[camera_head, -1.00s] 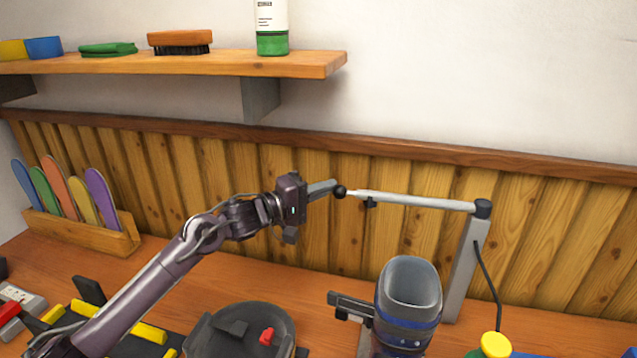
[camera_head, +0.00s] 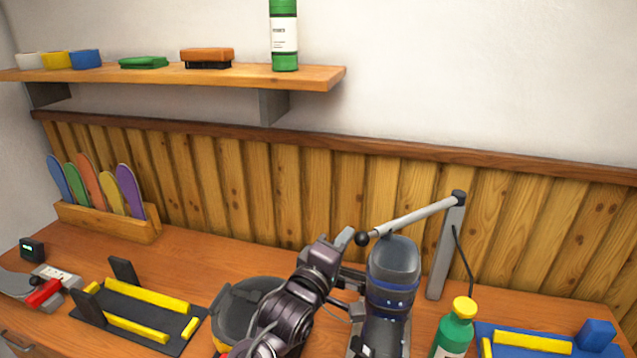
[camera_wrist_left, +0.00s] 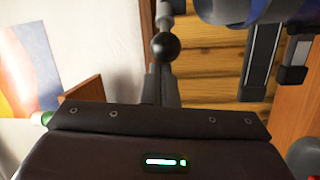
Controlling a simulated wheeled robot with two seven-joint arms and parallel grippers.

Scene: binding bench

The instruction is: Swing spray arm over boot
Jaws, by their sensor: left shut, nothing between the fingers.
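The grey spray arm (camera_head: 410,217) is hinged on top of an upright post (camera_head: 446,248) and ends in a black ball knob (camera_head: 362,239). It slants toward me, its knob end beside the boot's top left in the picture. The grey and blue boot (camera_head: 392,280) stands upright below it. My left gripper (camera_head: 345,239) is shut and empty, its fingertips at the knob; whether they touch is hard to tell. The wrist view shows the knob (camera_wrist_left: 166,46) just ahead of the shut fingers (camera_wrist_left: 161,84). My right gripper is not in view.
A green bottle with a yellow cap (camera_head: 455,330) stands right of the boot, near a blue tray (camera_head: 485,330). A dark round fixture (camera_head: 235,310) is behind my left arm. A black jig with yellow bars (camera_head: 145,300) lies left. The shelf (camera_head: 180,78) is above.

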